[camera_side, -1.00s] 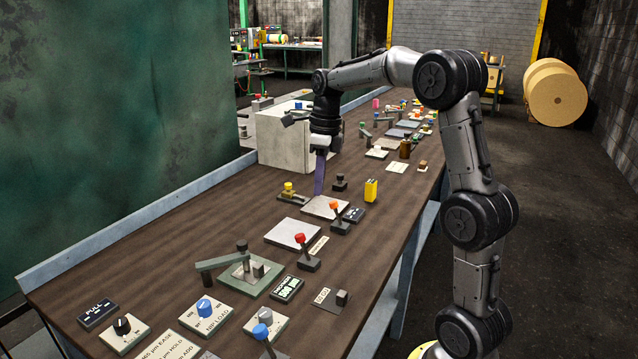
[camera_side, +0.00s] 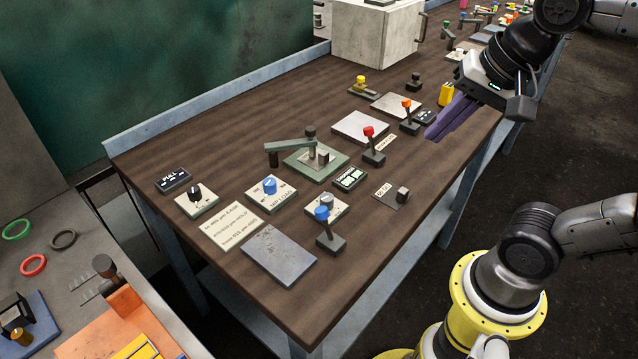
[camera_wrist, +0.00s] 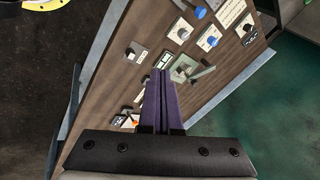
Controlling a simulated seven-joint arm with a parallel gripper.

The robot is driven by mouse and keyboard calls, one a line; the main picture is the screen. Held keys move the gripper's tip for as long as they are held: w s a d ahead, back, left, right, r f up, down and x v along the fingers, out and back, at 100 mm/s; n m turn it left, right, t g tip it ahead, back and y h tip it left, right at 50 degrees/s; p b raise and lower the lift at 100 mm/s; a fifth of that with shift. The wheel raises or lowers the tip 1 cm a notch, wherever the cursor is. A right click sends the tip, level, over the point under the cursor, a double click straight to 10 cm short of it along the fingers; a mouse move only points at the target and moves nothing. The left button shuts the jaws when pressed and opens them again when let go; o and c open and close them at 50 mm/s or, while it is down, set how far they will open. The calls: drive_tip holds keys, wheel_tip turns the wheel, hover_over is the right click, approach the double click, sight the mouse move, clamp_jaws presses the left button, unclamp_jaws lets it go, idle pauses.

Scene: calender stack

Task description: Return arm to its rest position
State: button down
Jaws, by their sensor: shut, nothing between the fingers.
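My gripper (camera_side: 436,133) shows at the right in the side view, with long purple fingers pointing down and left. The fingers are together with nothing between them. They are above the right edge of the wooden bench (camera_side: 300,306), near the orange-knobbed lever (camera_side: 407,106) and the yellow block (camera_side: 446,94). In the wrist view the purple fingers (camera_wrist: 160,72) lie side by side over the bench top. Part of my arm is cut off by the right edge of the side view.
The bench carries several levers, knobs and plates, including a red-knobbed lever (camera_side: 369,134), a blue-knobbed lever (camera_side: 322,216) and a green fixture (camera_side: 317,160). A pale box (camera_side: 376,40) stands behind. A second table (camera_side: 70,275) is at lower left. Open floor lies right of the bench.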

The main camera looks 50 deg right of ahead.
drive_tip(key=f+n, duration=0.1)
drive_tip(key=n, duration=0.3)
drive_tip(key=s+f+n, duration=0.1)
drive_tip(key=f+n, duration=0.1)
drive_tip(key=n, duration=0.2)
drive_tip(key=s+f+n, duration=0.1)
drive_tip(key=n, duration=0.3)
drive_tip(key=shift+s+f, duration=0.25)
drive_tip(key=shift+f, duration=0.05)
